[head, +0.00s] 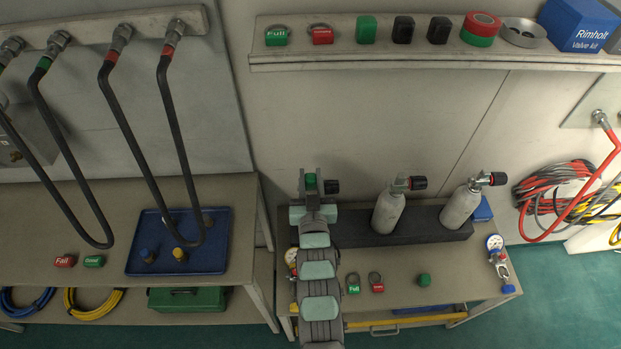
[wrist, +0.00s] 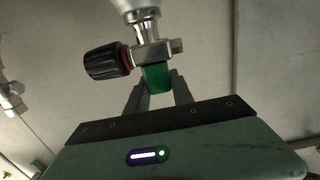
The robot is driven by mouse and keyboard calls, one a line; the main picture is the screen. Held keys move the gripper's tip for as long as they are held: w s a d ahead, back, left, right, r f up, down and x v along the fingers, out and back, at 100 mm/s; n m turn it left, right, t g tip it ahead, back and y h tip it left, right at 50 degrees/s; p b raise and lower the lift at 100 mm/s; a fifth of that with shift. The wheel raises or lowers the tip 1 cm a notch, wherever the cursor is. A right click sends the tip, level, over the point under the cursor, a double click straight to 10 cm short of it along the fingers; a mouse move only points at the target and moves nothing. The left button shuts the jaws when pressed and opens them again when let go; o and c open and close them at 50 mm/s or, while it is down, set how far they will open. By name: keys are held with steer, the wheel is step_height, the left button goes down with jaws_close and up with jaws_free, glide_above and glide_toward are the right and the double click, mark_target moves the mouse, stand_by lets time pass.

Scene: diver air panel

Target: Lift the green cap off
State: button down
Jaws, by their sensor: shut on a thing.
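The green cap (wrist: 157,77) sits against the valve (wrist: 150,52) of a cylinder whose black knob (wrist: 106,60) points left in the wrist view. My gripper (wrist: 160,88) is shut on the cap, with one finger on each side. In the head view the cap (head: 310,181) shows as a small green patch between the fingers of my gripper (head: 311,178), and the black knob (head: 332,187) is just right of it. My arm hides this cylinder's body there. I cannot tell whether there is a gap between cap and valve.
Two grey cylinders (head: 389,212) (head: 461,207) with valves stand to the right in a dark rack (head: 430,222). Another green cap (head: 424,280) and padlock tags (head: 353,284) lie on the bench. A shelf (head: 400,62) runs above; black hoses (head: 130,130) hang at left.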

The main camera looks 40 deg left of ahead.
mark_target(311, 177)
step_height(311, 177, up, 20)
stand_by(0.4)
steer(key=shift+f, duration=0.1)
